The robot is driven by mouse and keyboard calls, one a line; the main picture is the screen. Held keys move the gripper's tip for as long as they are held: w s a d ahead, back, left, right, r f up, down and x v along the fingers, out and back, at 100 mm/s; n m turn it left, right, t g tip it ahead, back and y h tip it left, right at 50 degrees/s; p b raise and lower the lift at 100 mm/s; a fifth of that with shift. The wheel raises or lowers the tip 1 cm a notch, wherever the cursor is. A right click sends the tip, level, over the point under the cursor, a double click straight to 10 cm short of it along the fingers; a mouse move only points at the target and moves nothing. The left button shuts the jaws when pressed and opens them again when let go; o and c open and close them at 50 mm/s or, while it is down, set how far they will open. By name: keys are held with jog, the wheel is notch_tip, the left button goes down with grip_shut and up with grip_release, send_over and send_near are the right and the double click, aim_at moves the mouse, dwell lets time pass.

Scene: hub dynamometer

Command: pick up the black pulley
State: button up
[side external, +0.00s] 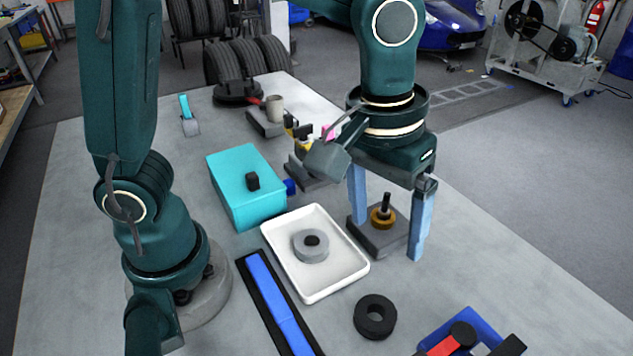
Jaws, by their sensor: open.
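The black pulley (375,317) is a thick black ring with a centre hole. It lies flat on the grey table in front of the white tray, in the lower middle of the side external view. My gripper (387,240) points down with its two blue fingers spread wide. The fingers stand on either side of a dark grey block (367,234) that carries an upright peg with a brass-coloured collar (382,217). Nothing is held between the fingers. The pulley is apart from the gripper, nearer the camera. I cannot tell whether the fingertips touch the table.
A white tray (347,276) holds a grey ring (311,245). A teal box (232,205), a blue strip on a black base (273,301) and a blue holder with red and black parts (452,335) stand around.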

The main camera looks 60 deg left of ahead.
jog(key=m+g, duration=0.1)
send_near(374, 321)
jog(key=shift+y, duration=0.3)
jog(key=shift+w+d+f, duration=0.1)
jog(key=shift+d+f, duration=0.05)
jog(key=shift+f, duration=1.5)
jog(key=shift+w+d+f, duration=0.1)
jog(key=shift+f, duration=1.6)
jog(key=c, duration=1)
jog(key=shift+r, duration=4.05)
jog(key=shift+c, duration=0.2)
